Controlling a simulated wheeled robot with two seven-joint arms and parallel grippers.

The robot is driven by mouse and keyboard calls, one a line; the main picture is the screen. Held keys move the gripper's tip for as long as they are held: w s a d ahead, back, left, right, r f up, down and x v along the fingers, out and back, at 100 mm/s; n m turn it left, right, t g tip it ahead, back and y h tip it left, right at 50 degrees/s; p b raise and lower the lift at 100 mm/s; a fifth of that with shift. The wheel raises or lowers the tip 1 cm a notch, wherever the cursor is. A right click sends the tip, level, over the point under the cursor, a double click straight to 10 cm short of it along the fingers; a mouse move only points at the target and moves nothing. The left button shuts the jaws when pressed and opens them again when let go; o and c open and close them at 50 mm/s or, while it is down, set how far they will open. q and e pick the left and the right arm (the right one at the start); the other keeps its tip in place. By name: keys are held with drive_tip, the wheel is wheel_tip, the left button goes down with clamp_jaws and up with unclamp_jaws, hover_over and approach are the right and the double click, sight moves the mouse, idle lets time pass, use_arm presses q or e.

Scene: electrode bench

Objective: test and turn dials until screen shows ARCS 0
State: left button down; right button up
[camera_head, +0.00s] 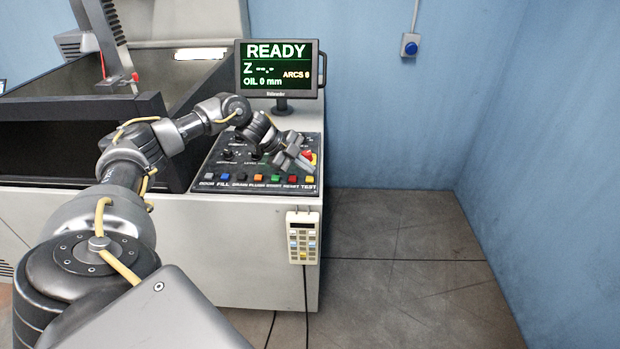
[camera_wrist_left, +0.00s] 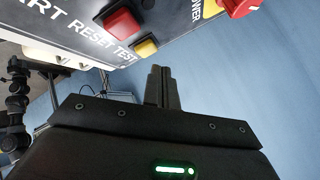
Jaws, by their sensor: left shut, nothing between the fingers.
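The screen (camera_head: 278,69) stands behind the panel and reads READY, Z --.-, OIL 0 mm and ARCS with a small digit that looks like 6 but is hard to read. Small black dials (camera_head: 228,154) sit on the dark control panel (camera_head: 207,166); my left arm hides part of them. The yellow TEST button (camera_head: 308,180) is at the panel's front right; it also shows in the left wrist view (camera_wrist_left: 146,47). My left gripper (camera_head: 304,163) is shut and empty above the panel's right side. In the left wrist view its fingers (camera_wrist_left: 161,88) are together, apart from the button. My right gripper is out of view.
A red RESET button (camera_head: 291,179) sits left of TEST. A red knob on yellow (camera_head: 309,156) is just behind the gripper. A keypad (camera_head: 302,238) hangs on the cabinet front. An open dark tank (camera_head: 60,108) lies left. The floor at right is clear.

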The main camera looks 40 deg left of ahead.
sight(306, 178)
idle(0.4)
use_arm(q)
drive_tip(key=shift+f, duration=0.45)
drive_tip(key=shift+f, duration=0.5)
idle(0.6)
drive_tip(key=shift+r, duration=0.15)
drive_tip(key=shift+r+p, duration=0.6)
drive_tip(key=shift+r, duration=0.2)
drive_tip(key=shift+r, duration=0.15)
wheel_tip(306, 178, up, 6)
drive_tip(key=p, duration=0.5)
